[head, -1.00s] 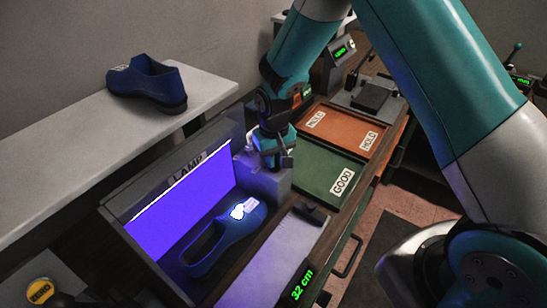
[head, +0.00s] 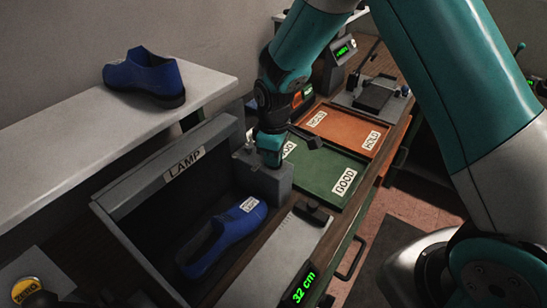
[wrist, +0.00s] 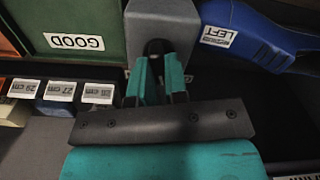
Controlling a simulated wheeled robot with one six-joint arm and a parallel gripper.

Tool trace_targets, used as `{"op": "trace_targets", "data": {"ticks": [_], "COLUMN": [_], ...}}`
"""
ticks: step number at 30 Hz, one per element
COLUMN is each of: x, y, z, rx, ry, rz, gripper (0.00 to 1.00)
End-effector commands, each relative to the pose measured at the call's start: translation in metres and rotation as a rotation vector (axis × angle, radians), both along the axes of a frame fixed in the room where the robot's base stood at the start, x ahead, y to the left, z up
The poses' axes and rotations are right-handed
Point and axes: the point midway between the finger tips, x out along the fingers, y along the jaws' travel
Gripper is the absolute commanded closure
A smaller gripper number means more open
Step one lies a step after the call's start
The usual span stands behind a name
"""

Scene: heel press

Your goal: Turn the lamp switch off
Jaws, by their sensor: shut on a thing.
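The lamp box (head: 150,200), labelled LAMP, is dark inside, with no violet light. The lamp switch is on a grey housing (head: 262,178) at the box's right end. In the wrist view the dark switch (wrist: 157,47) shows at the fingertips on the grey housing (wrist: 165,18). My gripper (head: 270,150) is over the housing. In the wrist view its teal fingers (wrist: 160,75) are close together and shut on the switch, partly hiding it. A blue shoe (head: 222,235) with a white label lies in the box. It also shows in the wrist view (wrist: 250,35).
A second blue shoe (head: 145,78) stands on the pale shelf (head: 60,150). A green GOOD tray (head: 325,172) and an orange HOLD tray (head: 345,127) lie right of the housing. A measuring plate (head: 260,268) with a 32 cm readout lies in front.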

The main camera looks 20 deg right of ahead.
Motion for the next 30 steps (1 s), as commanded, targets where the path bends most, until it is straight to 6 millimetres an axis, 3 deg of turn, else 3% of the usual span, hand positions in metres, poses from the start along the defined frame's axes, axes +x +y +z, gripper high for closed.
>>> {"op": "trace_targets", "data": {"ticks": [12, 30], "x": [-0.0009, -0.0011], "y": [0.0023, 0.003], "z": [0.0005, 0.0009], "rx": [0.004, 0.005], "ry": [0.0, 0.0], "rz": [0.212, 0.251], "gripper": [1.0, 1.0]}}
